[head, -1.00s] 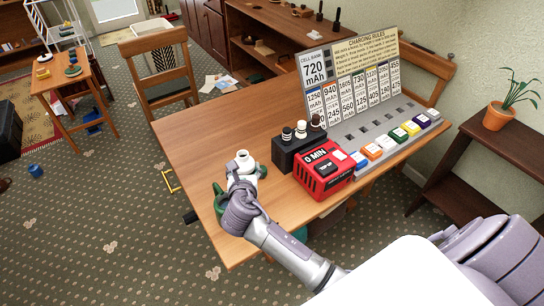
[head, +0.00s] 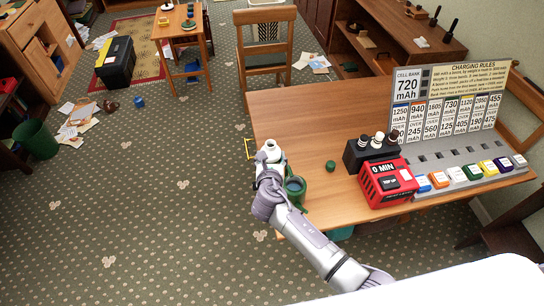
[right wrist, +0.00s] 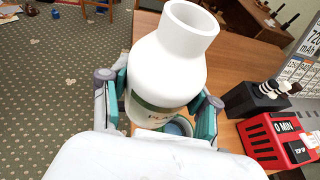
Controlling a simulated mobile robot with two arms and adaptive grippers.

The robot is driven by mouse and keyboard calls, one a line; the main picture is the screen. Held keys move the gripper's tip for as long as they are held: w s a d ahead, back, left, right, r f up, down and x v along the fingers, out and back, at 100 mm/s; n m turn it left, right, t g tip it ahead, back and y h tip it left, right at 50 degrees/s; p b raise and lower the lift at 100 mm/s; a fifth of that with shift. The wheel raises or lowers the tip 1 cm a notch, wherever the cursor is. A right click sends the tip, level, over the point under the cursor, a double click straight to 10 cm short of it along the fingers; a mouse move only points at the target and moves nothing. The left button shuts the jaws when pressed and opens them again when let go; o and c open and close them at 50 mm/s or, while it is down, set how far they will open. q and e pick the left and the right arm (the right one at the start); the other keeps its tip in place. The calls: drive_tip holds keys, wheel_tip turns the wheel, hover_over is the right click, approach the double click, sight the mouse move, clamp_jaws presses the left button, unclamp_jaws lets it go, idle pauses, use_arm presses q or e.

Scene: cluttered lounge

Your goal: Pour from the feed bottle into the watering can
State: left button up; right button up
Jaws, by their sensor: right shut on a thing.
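The feed bottle (head: 270,151) is white with a wide open neck and no cap on it. My right gripper (head: 267,166) is shut around its body. The right wrist view shows the bottle (right wrist: 175,60) between both fingers (right wrist: 163,98), roughly upright with a slight lean, its green label partly hidden. The green watering can (head: 295,186) stands on the table just right of the bottle, partly behind my arm. Its round opening (right wrist: 180,127) shows below the bottle in the wrist view, partly covered. My left gripper is not in view.
A small green cap (head: 331,166) lies on the wooden table (head: 300,120). A red timer box (head: 387,183), a black holder (head: 370,153) and a charging panel (head: 450,140) fill its right side. The left part is clear; a chair (head: 265,45) stands behind.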

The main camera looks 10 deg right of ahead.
drive_tip(key=shift+r, duration=0.1)
drive_tip(key=shift+f, duration=0.4)
drive_tip(key=shift+m+y, duration=0.7)
drive_tip(key=shift+m, duration=0.2)
drive_tip(key=shift+s+d+f+b, duration=0.1)
drive_tip(key=shift+d+f+b, duration=0.15)
drive_tip(key=shift+f+b, duration=1.05)
drive_tip(key=shift+d+f+b, duration=0.2)
drive_tip(key=shift+f+b, duration=0.75)
drive_tip(key=shift+f, duration=0.5)
drive_tip(key=shift+d+f+m+y+b, duration=0.3)
drive_tip(key=shift+f+m+b, duration=0.1)
drive_tip(key=shift+f+b, duration=0.35)
drive_tip(key=shift+d+f+m+y+b, duration=0.15)
drive_tip(key=shift+f+m+y+b, duration=0.2)
drive_tip(key=shift+f+b, duration=0.4)
drive_tip(key=shift+f+m+t+y+b, duration=0.35)
drive_tip(key=shift+f+m+b, duration=0.15)
drive_tip(key=shift+b, duration=0.2)
drive_tip(key=shift+a+f+m+b, duration=0.2)
drive_tip(key=shift+a+m+b, duration=0.1)
drive_tip(key=shift+m+b, duration=0.25)
drive_tip(key=shift+a+m+y+b, duration=0.2)
drive_tip(key=shift+m+y+b, duration=0.2)
drive_tip(key=shift+y+b, duration=0.15)
